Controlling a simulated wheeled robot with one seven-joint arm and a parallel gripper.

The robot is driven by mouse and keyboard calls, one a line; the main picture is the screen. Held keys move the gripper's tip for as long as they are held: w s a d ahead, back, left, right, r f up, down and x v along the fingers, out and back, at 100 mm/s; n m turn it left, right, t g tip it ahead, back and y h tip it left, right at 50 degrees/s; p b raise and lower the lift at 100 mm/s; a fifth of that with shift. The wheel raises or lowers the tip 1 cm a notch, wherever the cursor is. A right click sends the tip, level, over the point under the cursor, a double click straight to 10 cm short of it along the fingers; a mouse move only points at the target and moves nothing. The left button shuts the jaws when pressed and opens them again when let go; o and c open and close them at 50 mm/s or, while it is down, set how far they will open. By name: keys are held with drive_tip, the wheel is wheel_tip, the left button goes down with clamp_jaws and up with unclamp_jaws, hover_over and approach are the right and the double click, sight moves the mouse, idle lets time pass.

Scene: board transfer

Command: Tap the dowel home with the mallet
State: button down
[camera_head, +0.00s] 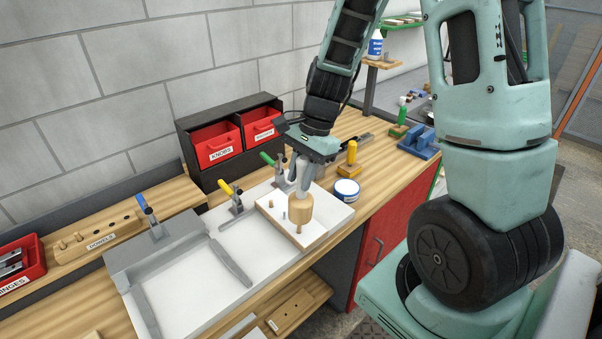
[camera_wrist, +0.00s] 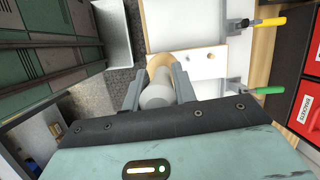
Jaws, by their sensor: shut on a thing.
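My gripper (camera_head: 303,178) is shut on the grey handle of a mallet, its fingers on either side of the handle in the wrist view (camera_wrist: 158,88). The mallet's pale wooden head (camera_head: 300,208) hangs downward over a white board with wooden edges (camera_head: 318,233); the head also shows beyond the fingers in the wrist view (camera_wrist: 157,62). A small dowel-like peg (camera_head: 299,229) shows at the board just below the head. Another small peg (camera_head: 284,215) shows to its left. Whether the head touches the board or a peg cannot be told.
Toggle clamps with green (camera_head: 267,158), yellow (camera_head: 226,188) and blue (camera_head: 142,202) handles line the back of the work area. Red bins (camera_head: 216,143) stand behind. A round white tin (camera_head: 346,190) and a yellow-handled tool (camera_head: 351,155) stand right of the board.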

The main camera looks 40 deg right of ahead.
sight(297, 195)
idle(0.9)
wheel_tip(297, 195, down, 3)
drive_tip(key=shift+w+r+b, duration=0.1)
drive_tip(key=shift+b, duration=0.75)
drive_tip(key=shift+r+p, duration=1.3)
drive_tip(key=shift+r, duration=0.05)
drive_tip(key=shift+f, duration=0.1)
wheel_tip(297, 195, down, 3)
drive_tip(key=b, duration=0.2)
drive_tip(key=shift+b, duration=0.35)
wheel_tip(297, 195, up, 3)
drive_tip(key=p, duration=0.3)
drive_tip(key=shift+f, duration=0.2)
